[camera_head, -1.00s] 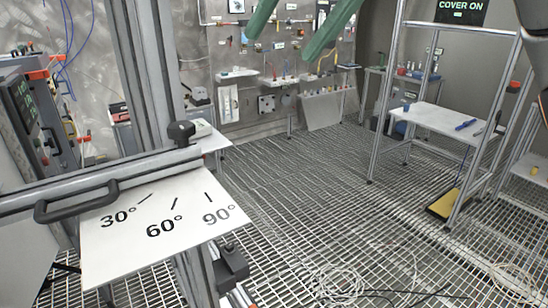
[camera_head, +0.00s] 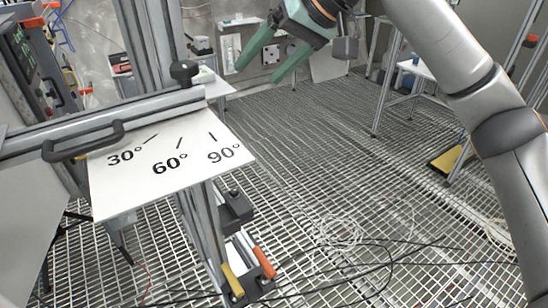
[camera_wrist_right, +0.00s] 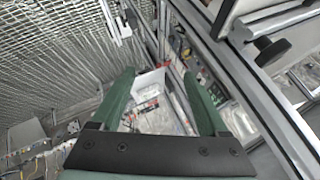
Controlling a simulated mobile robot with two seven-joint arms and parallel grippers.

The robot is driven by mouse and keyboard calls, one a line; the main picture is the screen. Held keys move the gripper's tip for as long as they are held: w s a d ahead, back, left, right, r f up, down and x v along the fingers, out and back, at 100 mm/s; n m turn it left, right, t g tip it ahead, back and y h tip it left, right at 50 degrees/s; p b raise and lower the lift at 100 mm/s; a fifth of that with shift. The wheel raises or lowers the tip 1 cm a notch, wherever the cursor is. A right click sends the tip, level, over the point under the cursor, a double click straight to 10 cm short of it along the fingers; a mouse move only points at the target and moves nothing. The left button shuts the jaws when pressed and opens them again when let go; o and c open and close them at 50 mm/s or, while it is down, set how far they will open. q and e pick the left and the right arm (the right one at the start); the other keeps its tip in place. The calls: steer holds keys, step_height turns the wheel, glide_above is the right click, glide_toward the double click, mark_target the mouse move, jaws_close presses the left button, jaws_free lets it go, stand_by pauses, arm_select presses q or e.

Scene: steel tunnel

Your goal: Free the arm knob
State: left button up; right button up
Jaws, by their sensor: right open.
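A black knob (camera_head: 184,70) stands on top of the grey arm bar (camera_head: 150,110), near its right end by the metal upright. A dark handle (camera_head: 82,142) is on the bar's left part. The bar lies along the back edge of a white plate (camera_head: 120,195) marked 30°, 60° and 90°. My right gripper (camera_head: 257,74) has green fingers, spread and empty, to the right of the knob and apart from it. In the right wrist view, the open fingers (camera_wrist_right: 160,75) have the black knob (camera_wrist_right: 271,48) off to their upper right. My left gripper is not in view.
A metal upright (camera_head: 152,45) stands behind the bar. Below the plate are a yellow handle (camera_head: 232,279) and an orange handle (camera_head: 263,262). Cables (camera_head: 345,235) lie on the grated floor. A white-topped table (camera_head: 418,68) stands at the back right.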

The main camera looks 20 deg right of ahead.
steer(key=w+d+f+t, duration=0.1)
steer(key=w+f, duration=0.1)
steer(key=f, duration=1)
steer(key=w+d+f, duration=0.1)
steer(key=w+f, duration=0.1)
steer(key=f, duration=1)
steer(key=shift+w+d+f+t, duration=0.15)
steer(key=shift+w+d+t, duration=0.15)
steer(key=shift+w+t, duration=0.1)
